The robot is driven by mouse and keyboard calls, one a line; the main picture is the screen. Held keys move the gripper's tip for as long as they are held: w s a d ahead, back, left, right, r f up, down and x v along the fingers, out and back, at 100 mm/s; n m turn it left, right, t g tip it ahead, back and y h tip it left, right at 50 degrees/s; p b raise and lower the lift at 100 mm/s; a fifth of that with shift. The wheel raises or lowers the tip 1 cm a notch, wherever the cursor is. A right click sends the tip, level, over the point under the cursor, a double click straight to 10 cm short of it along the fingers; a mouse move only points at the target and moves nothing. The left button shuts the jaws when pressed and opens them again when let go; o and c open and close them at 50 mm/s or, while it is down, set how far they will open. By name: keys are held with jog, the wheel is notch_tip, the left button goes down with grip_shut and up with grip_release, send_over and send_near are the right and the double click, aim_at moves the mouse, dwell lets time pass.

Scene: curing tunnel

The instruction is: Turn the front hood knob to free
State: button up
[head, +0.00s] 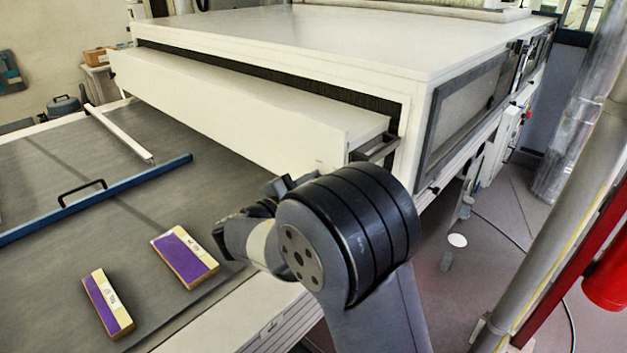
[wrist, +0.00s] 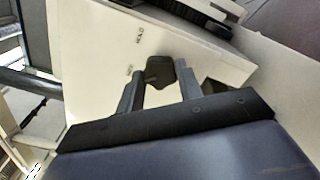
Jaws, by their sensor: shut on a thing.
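The front hood (head: 230,105) is a long white box at the mouth of the tunnel housing. Its white end face (wrist: 110,50) fills much of the upper wrist view. In the head view my wrist hides the knob and most of the gripper. Which way the knob points is hard to tell.
Two purple-and-cream blocks (head: 186,257) (head: 108,302) lie on the grey belt (head: 60,275). A blue bar with a black handle (head: 95,200) crosses the belt. A metal post (head: 555,240) and a red cylinder (head: 608,270) stand at the right.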

jog(key=shift+n+p, duration=0.3)
jog(key=shift+n, duration=0.3)
jog(key=o, duration=1)
jog(key=b+v, duration=0.1)
jog(key=v, duration=0.9)
jog(key=shift+s+a, duration=0.25)
jog(key=shift+s, duration=0.05)
jog(key=shift+w, duration=0.1)
jog(key=p+x, duration=0.1)
jog(key=x, duration=0.9)
jog(key=shift+w+d, duration=0.25)
